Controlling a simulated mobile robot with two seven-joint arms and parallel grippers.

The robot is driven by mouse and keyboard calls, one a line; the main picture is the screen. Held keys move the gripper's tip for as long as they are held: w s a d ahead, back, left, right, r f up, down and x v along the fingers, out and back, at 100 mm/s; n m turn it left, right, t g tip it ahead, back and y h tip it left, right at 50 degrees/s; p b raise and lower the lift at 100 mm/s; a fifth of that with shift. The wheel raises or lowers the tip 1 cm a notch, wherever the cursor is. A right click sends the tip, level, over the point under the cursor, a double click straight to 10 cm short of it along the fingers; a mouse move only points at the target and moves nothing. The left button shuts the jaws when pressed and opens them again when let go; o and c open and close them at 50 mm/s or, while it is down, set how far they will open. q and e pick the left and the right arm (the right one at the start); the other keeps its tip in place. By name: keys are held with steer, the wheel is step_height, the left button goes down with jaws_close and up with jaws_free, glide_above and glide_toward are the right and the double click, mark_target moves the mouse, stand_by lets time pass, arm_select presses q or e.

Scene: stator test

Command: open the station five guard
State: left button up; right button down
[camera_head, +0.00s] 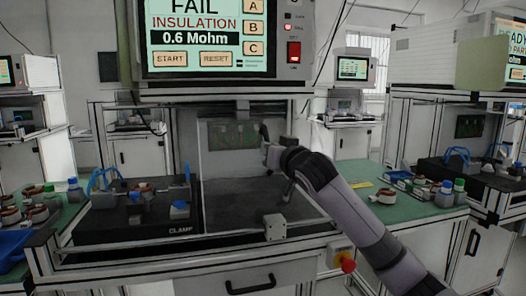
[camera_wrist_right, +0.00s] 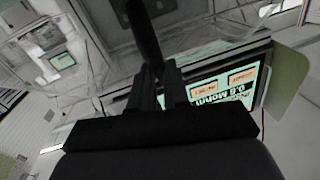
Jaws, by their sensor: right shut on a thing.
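The station guard (camera_head: 222,165) is a clear panel under the big display, in front of a dark bay. A dark upright handle (camera_head: 264,131) shows at its upper right part. My right gripper (camera_head: 269,152) reaches in from the lower right and is at this handle. In the right wrist view the dark bar of the handle (camera_wrist_right: 144,28) runs down between the two fingers of my right gripper (camera_wrist_right: 158,72), which is shut on it. The fingers hide part of the handle. My left gripper is not in view.
The display (camera_head: 206,40) reads FAIL INSULATION 0.6 Mohm, with a red switch (camera_head: 294,52) beside it. A black clamp fixture (camera_head: 135,215) stands left of the bay. A red stop button (camera_head: 346,262) sits low right. Green benches with parts flank the station.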

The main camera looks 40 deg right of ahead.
steer(key=shift+f, duration=0.15)
steer(key=c, duration=1.1)
jaws_free()
steer(key=shift+s, duration=0.1)
steer(key=b+v, duration=0.1)
steer(key=v, duration=0.6)
